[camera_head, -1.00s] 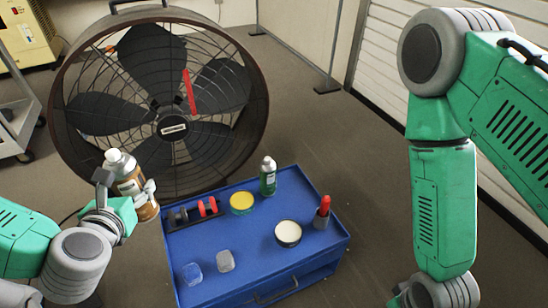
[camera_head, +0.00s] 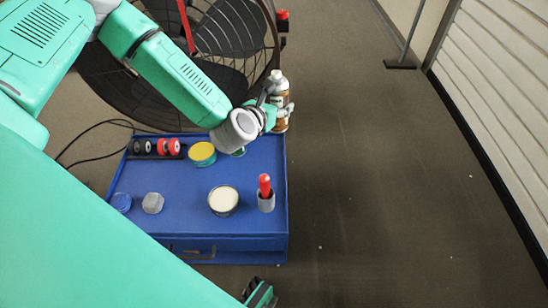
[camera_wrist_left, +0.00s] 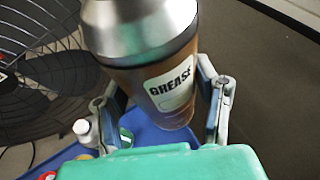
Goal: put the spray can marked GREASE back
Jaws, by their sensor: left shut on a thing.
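The spray can (camera_head: 280,124) is brown with a silvery top and a white cap. Its label reads GREASE in the wrist view (camera_wrist_left: 173,88). My left gripper (camera_head: 278,108) is shut around the can's body, with a finger on either side in the wrist view (camera_wrist_left: 168,105). The can is roughly upright at the back right corner of the blue cart (camera_head: 180,222). Its height above the cart top is hard to tell. A green and dark part at the bottom edge (camera_head: 260,295) looks like my right gripper, mostly cut off.
The cart top holds a yellow-topped tin (camera_head: 202,153), a pale-topped tin (camera_head: 223,200), a red-tipped item (camera_head: 265,193), small jars and a rack of rollers (camera_head: 156,147). A green bottle is mostly hidden behind my gripper. A large fan (camera_head: 110,95) stands behind.

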